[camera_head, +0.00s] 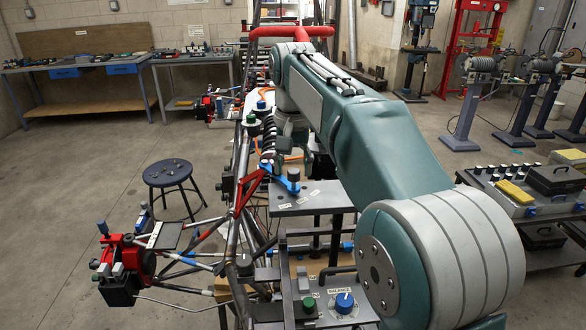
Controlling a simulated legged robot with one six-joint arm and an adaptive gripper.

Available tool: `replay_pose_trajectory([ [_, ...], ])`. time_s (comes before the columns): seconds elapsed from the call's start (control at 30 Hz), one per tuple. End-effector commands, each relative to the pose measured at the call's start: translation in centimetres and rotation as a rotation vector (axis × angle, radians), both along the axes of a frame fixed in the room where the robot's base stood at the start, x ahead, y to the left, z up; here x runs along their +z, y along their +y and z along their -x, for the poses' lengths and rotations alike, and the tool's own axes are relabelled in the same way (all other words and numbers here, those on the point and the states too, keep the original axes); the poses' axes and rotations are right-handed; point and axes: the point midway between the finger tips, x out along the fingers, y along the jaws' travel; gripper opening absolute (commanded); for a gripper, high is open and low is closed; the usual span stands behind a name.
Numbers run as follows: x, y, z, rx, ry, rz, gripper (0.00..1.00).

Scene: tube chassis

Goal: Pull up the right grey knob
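My teal and grey arm reaches from the lower right toward the upper middle, over the tube chassis (236,190). A dark grey knob (293,174) stands upright on a blue bracket, below the arm's far end. Another dark grey round knob (245,263) sits lower left on the frame. A small grey block (303,279) stands on the front panel (324,312). I cannot tell which of these is the right grey knob.
The front panel carries a blue knob (344,302) labelled BALANCE and a green knob (309,305). A red motor-like unit (140,262) juts out left. A stool (168,174) stands left of the chassis; a cart (530,190) stands right.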

Motion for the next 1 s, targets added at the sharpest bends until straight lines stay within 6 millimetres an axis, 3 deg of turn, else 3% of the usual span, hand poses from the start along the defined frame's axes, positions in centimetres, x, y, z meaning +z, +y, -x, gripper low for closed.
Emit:
replay_pose_trajectory([
  [0.37, 0.1, 0.0, 0.0, 0.000, 0.003, 0.001, 0.71],
  [0.8, 5.5, 0.1, -0.2, 0.000, 0.003, 0.001, 0.71],
  [1.0, 6.9, 0.1, -0.2, 0.000, 0.005, 0.002, 0.71],
])
